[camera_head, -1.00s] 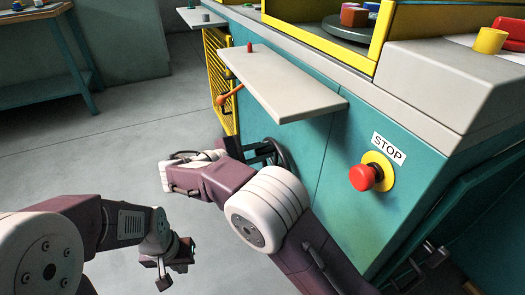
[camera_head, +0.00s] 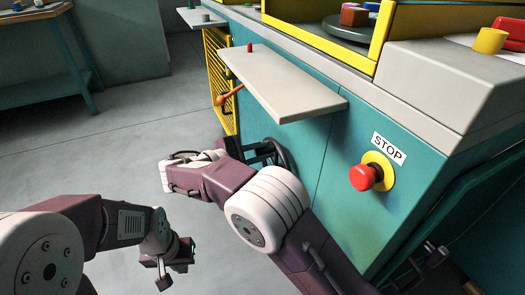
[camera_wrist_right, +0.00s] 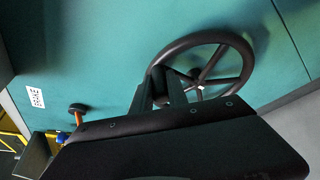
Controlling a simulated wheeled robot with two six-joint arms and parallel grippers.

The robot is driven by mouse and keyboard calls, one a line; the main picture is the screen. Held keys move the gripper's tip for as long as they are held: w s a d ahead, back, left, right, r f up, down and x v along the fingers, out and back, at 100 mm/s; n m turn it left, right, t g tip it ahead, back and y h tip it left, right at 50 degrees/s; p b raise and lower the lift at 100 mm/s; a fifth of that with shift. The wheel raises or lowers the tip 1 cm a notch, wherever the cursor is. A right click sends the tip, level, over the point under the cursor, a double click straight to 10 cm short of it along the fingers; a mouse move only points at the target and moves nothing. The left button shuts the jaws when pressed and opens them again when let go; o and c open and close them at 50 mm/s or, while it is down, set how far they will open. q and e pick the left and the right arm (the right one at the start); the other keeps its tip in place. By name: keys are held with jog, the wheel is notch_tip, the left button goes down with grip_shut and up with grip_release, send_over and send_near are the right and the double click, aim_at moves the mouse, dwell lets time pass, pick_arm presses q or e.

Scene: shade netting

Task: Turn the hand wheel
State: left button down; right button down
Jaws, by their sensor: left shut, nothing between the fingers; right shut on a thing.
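In the head view the wheel (camera_head: 286,158) is mostly hidden behind my right arm. My right gripper (camera_wrist_right: 160,88) is shut on the wheel's rim at its left side in the wrist view. In the head view the right gripper (camera_head: 250,150) is small and partly hidden by its own wrist. My left gripper (camera_head: 168,274) is shut and empty, low over the floor and away from the wheel.
A grey shelf (camera_head: 285,85) juts out above the wheel. An orange lever (camera_head: 230,95) and yellow mesh guard (camera_head: 217,75) are farther left. A red stop button (camera_head: 363,177) sits right of my right arm. Open grey floor (camera_head: 110,150) lies to the left.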

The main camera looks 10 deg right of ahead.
aim_at(281, 164)
jog(key=shift+s+f, duration=0.1)
jog(key=shift+s+d+f+m+t+b, duration=0.1)
jog(key=shift+s+d+m+t+b, duration=0.1)
jog(key=shift+s+m+t+b, duration=0.3)
jog(key=shift+s+d+f+m+t+b, duration=0.15)
jog(key=shift+s+m+t+b, duration=0.2)
jog(key=shift+s+m, duration=0.25)
jog(key=shift+s+d+p, duration=0.25)
jog(key=shift+s+p, duration=0.45)
jog(key=shift+s, duration=0.05)
jog(key=shift+s+d+f+p, duration=0.2)
jog(key=shift+s+f+p, duration=0.35)
jog(key=shift+s, duration=0.05)
jog(key=shift+f, duration=0.1)
jog(key=c, duration=1.3)
grip_release()
